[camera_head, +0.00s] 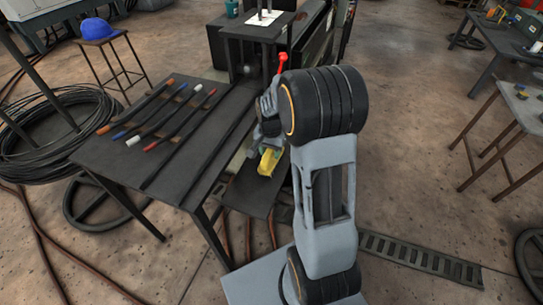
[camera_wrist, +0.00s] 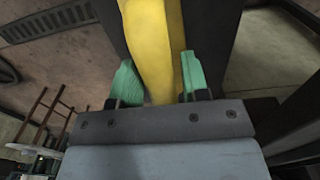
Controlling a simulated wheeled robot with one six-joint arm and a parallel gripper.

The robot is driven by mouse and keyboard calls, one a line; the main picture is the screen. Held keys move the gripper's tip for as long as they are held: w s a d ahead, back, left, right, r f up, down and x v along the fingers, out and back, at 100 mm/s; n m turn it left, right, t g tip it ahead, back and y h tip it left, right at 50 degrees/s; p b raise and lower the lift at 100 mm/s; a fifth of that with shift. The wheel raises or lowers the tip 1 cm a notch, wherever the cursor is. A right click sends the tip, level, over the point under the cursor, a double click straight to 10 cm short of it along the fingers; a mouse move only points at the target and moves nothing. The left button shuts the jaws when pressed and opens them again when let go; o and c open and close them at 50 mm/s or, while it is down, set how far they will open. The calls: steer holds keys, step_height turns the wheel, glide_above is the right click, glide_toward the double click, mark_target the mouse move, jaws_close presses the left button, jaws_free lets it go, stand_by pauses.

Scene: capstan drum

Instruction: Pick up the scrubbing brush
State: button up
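A yellow object, which I take for the scrubbing brush (camera_head: 268,161), is at the edge of the dark bench, just below my gripper (camera_head: 266,133) in the head view. In the wrist view the yellow brush (camera_wrist: 155,45) runs between the two green fingertips of my gripper (camera_wrist: 160,80).
A dark table (camera_head: 190,175) holds several rods with coloured ends. The capstan machine (camera_head: 258,32) stands behind. A red-topped lever (camera_head: 282,60) rises close to my arm. A cable coil (camera_head: 45,140) and a stool (camera_head: 112,60) are at left. The floor at right is mostly open.

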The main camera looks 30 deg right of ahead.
steer(key=c, duration=0.7)
steer(key=shift+c, duration=0.2)
step_height(320, 180, up, 28)
steer(key=p, duration=0.6)
steer(key=shift+p, duration=0.35)
